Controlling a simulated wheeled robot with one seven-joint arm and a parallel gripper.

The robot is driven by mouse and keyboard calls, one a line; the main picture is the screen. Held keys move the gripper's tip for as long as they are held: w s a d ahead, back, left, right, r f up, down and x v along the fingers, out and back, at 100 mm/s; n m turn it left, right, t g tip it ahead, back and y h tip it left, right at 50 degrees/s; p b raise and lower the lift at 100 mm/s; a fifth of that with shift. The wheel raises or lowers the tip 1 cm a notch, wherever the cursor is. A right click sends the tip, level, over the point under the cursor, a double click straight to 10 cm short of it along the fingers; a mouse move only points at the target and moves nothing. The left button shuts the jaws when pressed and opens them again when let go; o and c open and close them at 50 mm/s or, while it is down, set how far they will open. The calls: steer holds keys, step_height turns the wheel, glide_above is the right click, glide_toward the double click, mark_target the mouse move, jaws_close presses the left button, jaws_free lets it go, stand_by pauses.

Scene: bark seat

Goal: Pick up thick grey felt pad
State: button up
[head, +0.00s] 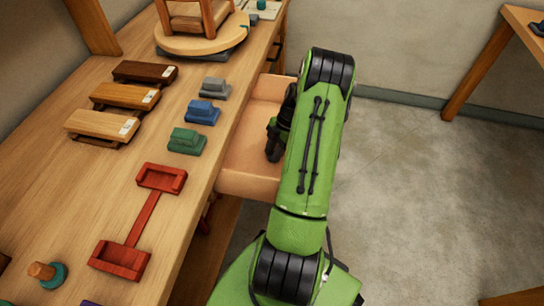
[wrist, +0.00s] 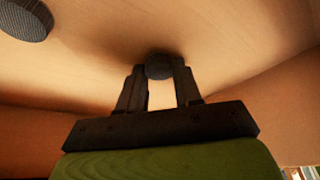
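In the wrist view a small dark grey round pad (wrist: 159,67) sits between the tips of my gripper (wrist: 160,72). The two black fingers stand close on either side of it, with a bright gap below the pad. I cannot tell whether they press on it or whether it rests on the drawer floor. A second dark grey disc (wrist: 27,18) lies at the top left, partly cut off. In the head view my gripper (head: 276,140) reaches down into the open drawer (head: 246,172). The arm hides much of the drawer, and no pad shows there.
The drawer's walls rise close around my gripper. On the workbench (head: 62,215) stand wooden blocks (head: 103,124), small grey, blue and green blocks (head: 188,141), a red holder (head: 139,221) and a stool (head: 197,18) on a round board. Bare floor (head: 420,200) lies right of my arm.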

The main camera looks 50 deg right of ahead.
steer(key=shift+c, duration=1.1)
steer(key=shift+r, duration=0.1)
step_height(320, 180, up, 10)
steer(key=p, duration=0.3)
